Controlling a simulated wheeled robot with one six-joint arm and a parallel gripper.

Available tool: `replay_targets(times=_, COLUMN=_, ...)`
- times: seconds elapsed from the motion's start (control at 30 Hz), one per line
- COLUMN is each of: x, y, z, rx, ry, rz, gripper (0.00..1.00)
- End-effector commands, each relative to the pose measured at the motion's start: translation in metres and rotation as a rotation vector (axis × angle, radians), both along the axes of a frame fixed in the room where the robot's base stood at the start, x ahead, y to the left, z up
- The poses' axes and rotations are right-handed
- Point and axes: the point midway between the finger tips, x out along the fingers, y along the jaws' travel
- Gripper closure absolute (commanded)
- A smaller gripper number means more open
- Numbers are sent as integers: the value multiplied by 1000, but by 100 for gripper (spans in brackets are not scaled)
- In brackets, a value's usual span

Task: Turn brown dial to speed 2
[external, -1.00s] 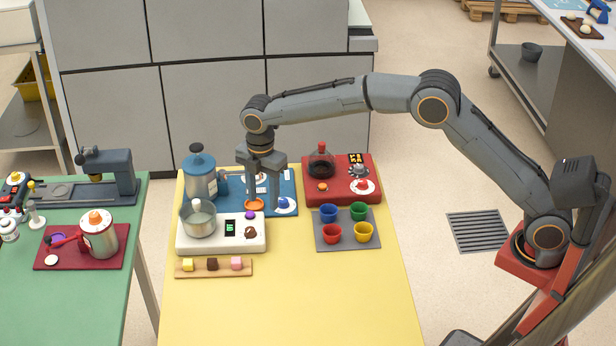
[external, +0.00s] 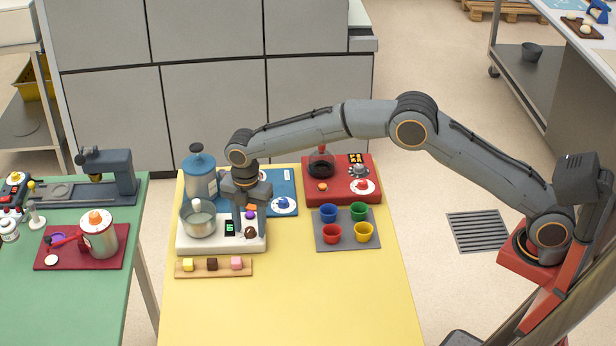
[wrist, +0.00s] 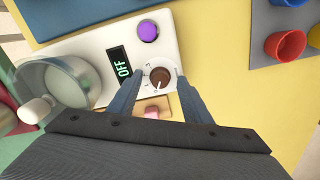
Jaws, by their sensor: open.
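The brown dial (external: 250,232) sits at the front right corner of the white appliance (external: 215,246). In the wrist view the brown dial (wrist: 160,77) is on a round white plate with small marks, and its white pointer line points toward the bottom of the picture. The dark display (wrist: 121,67) beside it reads OFF in green. My gripper (external: 248,222) is just above this appliance. In the wrist view my gripper (wrist: 158,74) is open, with one finger on each side of the dial as seen from above; I cannot tell whether they touch it.
A purple button (wrist: 148,31) lies near the dial. A glass-like bowl (wrist: 60,83) with a whitish handle stands on the appliance's left. A wooden strip (external: 213,268) with small coloured cubes lies in front. A grey tray (external: 347,244) with coloured cups is to the right.

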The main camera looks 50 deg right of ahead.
Motion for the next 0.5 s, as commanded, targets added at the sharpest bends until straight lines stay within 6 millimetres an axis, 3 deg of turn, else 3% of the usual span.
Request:
replay_targets(times=0.2, x=0, y=0, z=-1, rx=0, ry=0, rz=0, gripper=55)
replay_targets(times=0.43, x=0, y=0, z=-1, rx=0, ry=0, rz=-1, gripper=92)
replay_targets(times=0.5, x=0, y=0, z=-1, rx=0, ry=0, rz=-1, gripper=96)
